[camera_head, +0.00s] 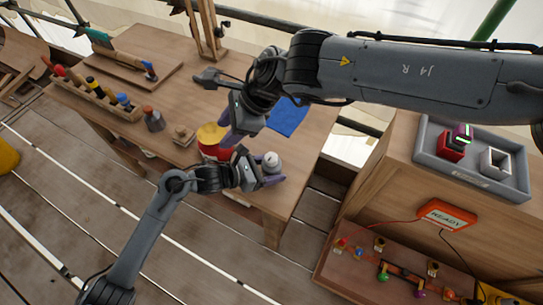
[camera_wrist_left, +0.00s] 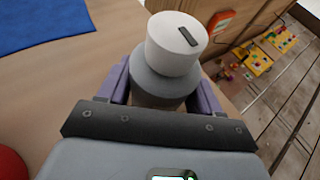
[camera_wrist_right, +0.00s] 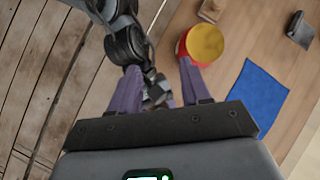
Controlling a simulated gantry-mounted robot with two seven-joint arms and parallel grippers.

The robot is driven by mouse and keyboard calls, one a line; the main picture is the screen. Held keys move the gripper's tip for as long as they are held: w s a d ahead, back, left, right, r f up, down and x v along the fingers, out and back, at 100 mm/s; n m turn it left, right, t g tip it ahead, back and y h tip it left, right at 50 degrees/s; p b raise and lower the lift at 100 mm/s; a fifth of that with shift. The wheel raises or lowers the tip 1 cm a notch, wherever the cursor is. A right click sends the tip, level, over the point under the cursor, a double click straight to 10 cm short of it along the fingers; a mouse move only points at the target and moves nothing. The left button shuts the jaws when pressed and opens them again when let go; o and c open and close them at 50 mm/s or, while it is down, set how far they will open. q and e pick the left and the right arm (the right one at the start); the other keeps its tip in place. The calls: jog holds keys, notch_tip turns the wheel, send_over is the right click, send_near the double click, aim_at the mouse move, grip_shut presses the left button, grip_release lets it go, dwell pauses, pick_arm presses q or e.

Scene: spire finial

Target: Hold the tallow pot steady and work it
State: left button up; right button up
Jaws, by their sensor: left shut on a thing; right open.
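A grey pot with a white top (camera_head: 272,161) stands upright near the table's front right corner. My left gripper (camera_head: 262,182) is shut on its grey body (camera_wrist_left: 165,88). In the left wrist view the white top (camera_wrist_left: 176,45) has a dark slot and sits above the purple fingers. A red pot with a yellow top (camera_head: 211,136) stands left of it and also shows in the right wrist view (camera_wrist_right: 204,44). My right gripper (camera_head: 228,142) is open and empty, tilted downward close to the red pot, partly covering it in the head view.
A blue cloth (camera_head: 287,117) lies behind the pots. A tool rack (camera_head: 95,94) and a small bottle (camera_head: 153,120) stand at the left of the table. A grey tray (camera_head: 472,160) with blocks sits on the wooden cabinet at right. My left arm passes close below the right gripper.

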jog(key=s+a+f+m+g+y, duration=0.2)
jog(key=s+a+m+g+y, duration=0.35)
jog(key=s+a, duration=0.7)
jog(key=s+a+r+m+t+y, duration=0.1)
jog(key=s+a+r+m+y, duration=0.1)
jog(key=s+r+m+y, duration=0.6)
jog(key=w+d+f+m+t, duration=0.2)
jog(key=w+d+m+t, duration=0.3)
jog(key=m, duration=0.6)
jog(key=m+t+h, duration=0.9)
jog(key=m+t, duration=0.4)
jog(key=m, duration=1.1)
send_near(275, 162)
jog(key=shift+y, duration=0.25)
jog(key=x, duration=1.1)
jog(key=shift+w+a+f, duration=0.1)
jog(key=shift+w+f, duration=0.2)
jog(key=shift+w, duration=0.1)
